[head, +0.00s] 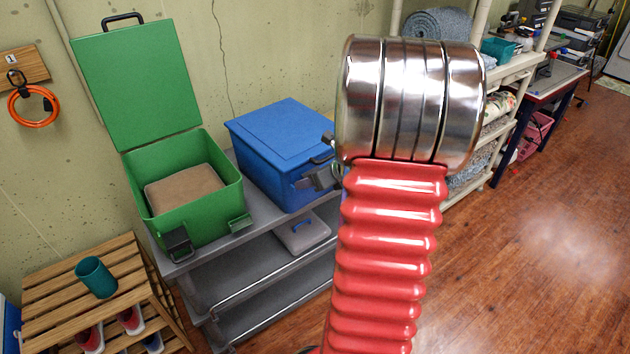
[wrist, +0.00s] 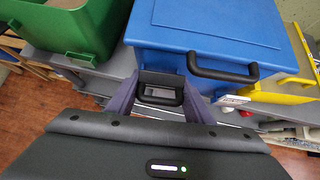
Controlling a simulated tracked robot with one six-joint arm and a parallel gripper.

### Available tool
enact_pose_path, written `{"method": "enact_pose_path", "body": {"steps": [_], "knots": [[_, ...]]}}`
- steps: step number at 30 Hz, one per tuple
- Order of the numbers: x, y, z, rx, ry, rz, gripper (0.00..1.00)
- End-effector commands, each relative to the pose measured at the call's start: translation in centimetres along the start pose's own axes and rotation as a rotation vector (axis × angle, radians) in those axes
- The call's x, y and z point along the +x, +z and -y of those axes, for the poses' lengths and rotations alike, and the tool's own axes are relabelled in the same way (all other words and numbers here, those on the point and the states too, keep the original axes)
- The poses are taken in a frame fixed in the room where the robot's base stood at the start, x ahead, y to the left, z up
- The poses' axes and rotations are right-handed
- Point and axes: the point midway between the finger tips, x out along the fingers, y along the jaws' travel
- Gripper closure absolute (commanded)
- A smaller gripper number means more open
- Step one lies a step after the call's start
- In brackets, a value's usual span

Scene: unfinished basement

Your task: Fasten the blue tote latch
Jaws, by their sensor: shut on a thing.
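The blue tote (head: 272,150) stands on a grey shelf unit with its lid down; it also fills the top of the wrist view (wrist: 205,58). A black handle (wrist: 222,72) is on its front. The tote's black latch (wrist: 160,94), a loop with a grey plate, is at the front wall left of the handle. My gripper (wrist: 160,102) has its two fingers closed on the sides of the latch. In the head view my gripper (head: 318,179) shows partly at the tote's front; my arm hides the rest. Whether the latch is hooked I cannot tell.
A green tote (head: 200,215) with its lid up and a brown block inside stands left of the blue one. A yellow thing (wrist: 288,86) lies close right of the blue tote. Open floor (head: 540,240) lies to the right.

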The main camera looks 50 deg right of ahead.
Motion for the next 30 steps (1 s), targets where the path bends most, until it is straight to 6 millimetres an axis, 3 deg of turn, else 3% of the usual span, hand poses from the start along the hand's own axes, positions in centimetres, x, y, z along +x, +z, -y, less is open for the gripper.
{"method": "enact_pose_path", "body": {"steps": [11, 30], "knots": [[0.06, 1.23, 0.36, 0.001, -0.01, -0.015, 0.94], [-0.03, 1.3, 0.54, 0.002, -0.014, -0.013, 0.94]]}}
